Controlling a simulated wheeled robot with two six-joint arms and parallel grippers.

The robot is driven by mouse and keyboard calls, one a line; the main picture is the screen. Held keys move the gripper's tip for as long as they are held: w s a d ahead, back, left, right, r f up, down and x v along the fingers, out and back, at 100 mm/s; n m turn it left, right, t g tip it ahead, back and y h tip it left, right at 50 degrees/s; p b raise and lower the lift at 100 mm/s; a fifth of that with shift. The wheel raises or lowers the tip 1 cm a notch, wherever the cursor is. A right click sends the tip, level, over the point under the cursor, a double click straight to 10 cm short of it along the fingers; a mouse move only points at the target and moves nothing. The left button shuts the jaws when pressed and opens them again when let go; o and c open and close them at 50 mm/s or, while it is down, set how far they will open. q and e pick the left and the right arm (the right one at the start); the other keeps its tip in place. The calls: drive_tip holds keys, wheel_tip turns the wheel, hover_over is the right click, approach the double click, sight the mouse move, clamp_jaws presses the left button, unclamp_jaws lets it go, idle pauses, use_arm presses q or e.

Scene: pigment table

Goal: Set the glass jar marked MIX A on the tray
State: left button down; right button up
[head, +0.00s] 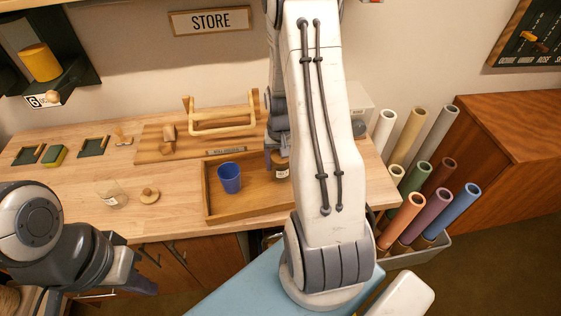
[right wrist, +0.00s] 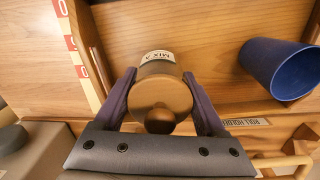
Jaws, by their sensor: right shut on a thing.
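The glass jar marked MIX A (right wrist: 158,68), with a round wooden lid and knob, is between the fingers of my right gripper (right wrist: 162,100). In the head view the jar (head: 281,168) shows at the back right part of the wooden tray (head: 213,197), partly hidden by my right arm. The tray floor also shows in the right wrist view (right wrist: 200,25). I cannot tell whether the jar's base touches the tray. My left gripper (head: 140,284) is low at the left, off the table's front edge; its fingertips are not clear.
An open glass jar (head: 112,194) and a loose wooden lid (head: 150,196) are left of the tray. A wooden roll holder (head: 222,119) stands behind it. Coloured rolls (head: 402,219) stand at the right.

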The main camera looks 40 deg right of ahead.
drive_tip(key=shift+f, duration=0.3)
